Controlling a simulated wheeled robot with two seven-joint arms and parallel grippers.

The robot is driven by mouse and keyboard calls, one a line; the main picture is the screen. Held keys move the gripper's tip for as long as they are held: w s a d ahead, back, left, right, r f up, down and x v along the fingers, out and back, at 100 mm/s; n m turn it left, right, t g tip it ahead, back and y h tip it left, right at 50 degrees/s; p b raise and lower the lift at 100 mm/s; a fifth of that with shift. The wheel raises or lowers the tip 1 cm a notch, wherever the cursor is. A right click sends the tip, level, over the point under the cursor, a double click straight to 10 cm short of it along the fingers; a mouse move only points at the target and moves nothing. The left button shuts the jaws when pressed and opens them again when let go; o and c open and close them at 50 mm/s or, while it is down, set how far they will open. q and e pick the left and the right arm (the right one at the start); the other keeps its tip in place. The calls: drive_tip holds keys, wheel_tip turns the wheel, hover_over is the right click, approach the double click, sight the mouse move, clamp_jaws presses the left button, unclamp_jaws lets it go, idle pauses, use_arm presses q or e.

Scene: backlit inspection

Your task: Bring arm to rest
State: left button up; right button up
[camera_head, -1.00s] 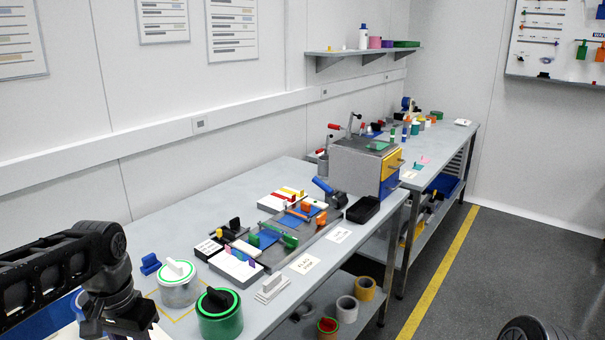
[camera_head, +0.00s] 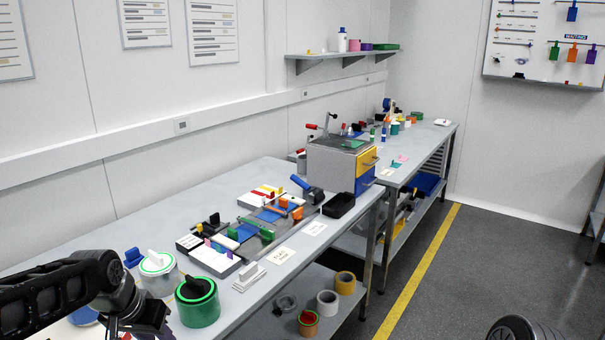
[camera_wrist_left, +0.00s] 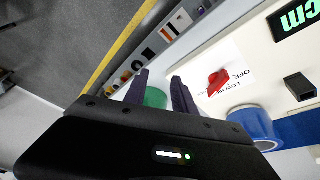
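My left arm (camera_head: 60,295) comes in from the left edge in the head view, low beside the near end of the workbench (camera_head: 130,218). My left gripper (camera_head: 140,322) is dark and partly cut off by the bottom edge there. In the left wrist view its two fingers (camera_wrist_left: 161,77) stand apart with nothing held between them. A green round thing (camera_wrist_left: 155,97) shows beyond the gap. A green canister (camera_head: 198,305) and a white canister with a green-ringed lid (camera_head: 158,278) stand on the bench near this gripper. My right gripper is not in view; only a dark round part shows at bottom right.
Fixtures and small coloured parts cover the middle of the bench, with a grey box with yellow and blue drawers (camera_head: 338,165) behind them. Tape rolls (camera_head: 327,303) lie on the lower shelf.

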use_arm(q)
drive_tip(key=s+d+f+n+h, duration=0.1)
drive_tip(key=d+f, duration=0.3)
drive_tip(key=f, duration=0.3)
drive_tip(key=d+f+n+t+h, duration=0.1)
drive_tip(key=d+f, duration=0.4)
drive_tip(key=f, duration=0.3)
drive_tip(key=s+d+f+h, duration=0.1)
drive_tip(key=d+f, duration=0.3)
drive_tip(key=f, duration=0.3)
drive_tip(key=s+d+f+g, duration=0.2)
drive_tip(key=s+d+f, duration=0.2)
drive_tip(key=s+f, duration=0.3)
drive_tip(key=s+d+f+g, duration=0.2)
drive_tip(key=s+d+f, duration=0.3)
drive_tip(key=s, duration=0.8)
drive_tip(key=shift+s+f, duration=0.25)
drive_tip(key=shift+f, duration=0.65)
